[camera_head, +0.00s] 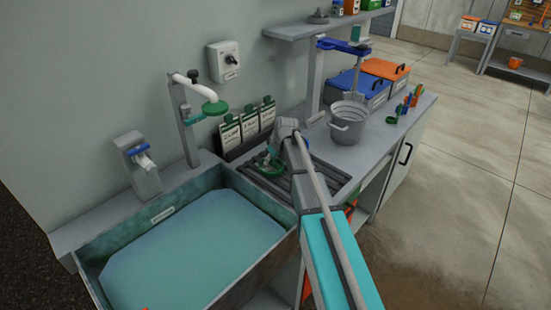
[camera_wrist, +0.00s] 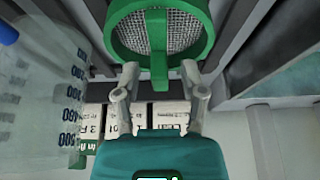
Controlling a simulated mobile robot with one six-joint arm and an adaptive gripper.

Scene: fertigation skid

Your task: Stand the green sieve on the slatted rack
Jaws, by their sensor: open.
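The green sieve (camera_wrist: 160,28) is a round green rim with grey mesh, facing the wrist camera, with a short green handle between my fingers. In the head view the green sieve (camera_head: 271,167) shows over the left part of the dark slatted rack (camera_head: 327,173). Bars of the slatted rack (camera_wrist: 238,48) show beside it in the wrist view. I cannot tell whether the sieve touches the bars. My gripper (camera_wrist: 158,74) is open, a finger on each side of the handle with gaps between. In the head view my gripper (camera_head: 275,150) is partly hidden by my wrist.
A clear marked beaker (camera_wrist: 45,85) is close left of my gripper in the wrist view. Label cards (camera_head: 250,124) stand along the wall. A water-filled basin (camera_head: 195,245) lies left of the rack. A grey bucket (camera_head: 348,122) stands to the right, before blue and orange boxes (camera_head: 385,75).

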